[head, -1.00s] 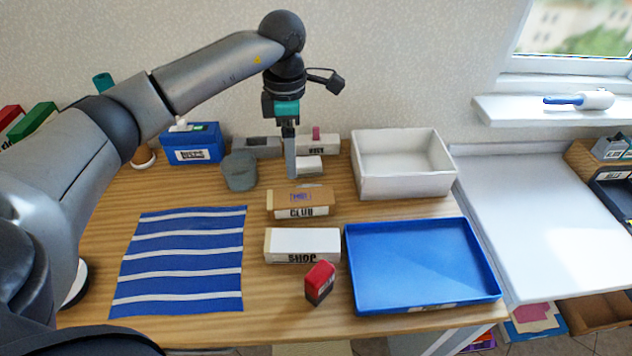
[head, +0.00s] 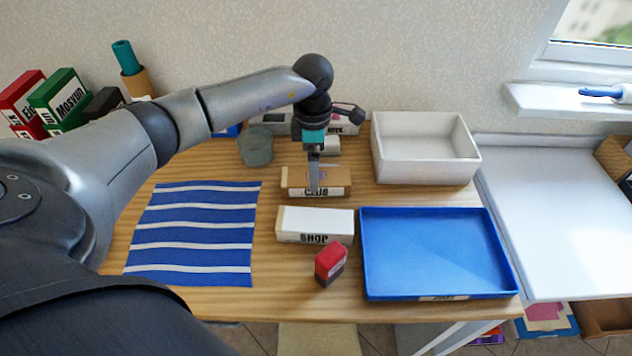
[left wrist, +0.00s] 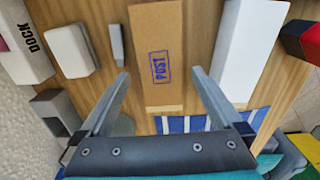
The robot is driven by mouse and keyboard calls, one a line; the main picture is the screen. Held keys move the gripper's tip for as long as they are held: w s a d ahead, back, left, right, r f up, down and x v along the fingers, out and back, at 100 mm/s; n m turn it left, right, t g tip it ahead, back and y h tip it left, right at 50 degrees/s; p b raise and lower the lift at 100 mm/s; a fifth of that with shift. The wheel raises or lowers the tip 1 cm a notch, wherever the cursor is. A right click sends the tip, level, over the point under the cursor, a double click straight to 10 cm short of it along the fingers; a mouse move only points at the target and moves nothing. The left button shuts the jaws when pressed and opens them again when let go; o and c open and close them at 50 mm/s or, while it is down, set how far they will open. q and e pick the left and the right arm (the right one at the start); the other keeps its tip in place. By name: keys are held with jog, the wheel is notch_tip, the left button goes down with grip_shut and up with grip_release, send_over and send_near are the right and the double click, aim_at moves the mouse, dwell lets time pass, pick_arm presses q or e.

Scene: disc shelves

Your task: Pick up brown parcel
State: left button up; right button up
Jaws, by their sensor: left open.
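The brown parcel (head: 296,179) lies on the wooden table, between the white SHOP box and the back row of boxes, with the word CLUB on its front side. In the left wrist view the brown parcel (left wrist: 157,50) shows a blue POST stamp on its top. My left gripper (head: 315,190) is over the parcel, pointing down. In the left wrist view my left gripper (left wrist: 158,75) is open, one finger on each side of the parcel, with nothing held. I cannot tell whether the fingertips touch it. My right gripper is not in view.
The white SHOP box (head: 316,221) and a red and grey box (head: 330,264) stand in front. A blue tray (head: 430,250) and a white bin (head: 425,150) are on the right. A striped blue cloth (head: 197,232) lies left. A grey cup (head: 256,146) stands behind.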

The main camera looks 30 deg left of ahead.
pick_arm(q)
notch_tip(320, 180, down, 4)
jog(key=shift+d+r, duration=0.1)
jog(key=shift+c, duration=0.4)
jog(key=shift+r, duration=0.1)
jog(key=c, duration=1.4)
jog(key=shift+r, duration=0.1)
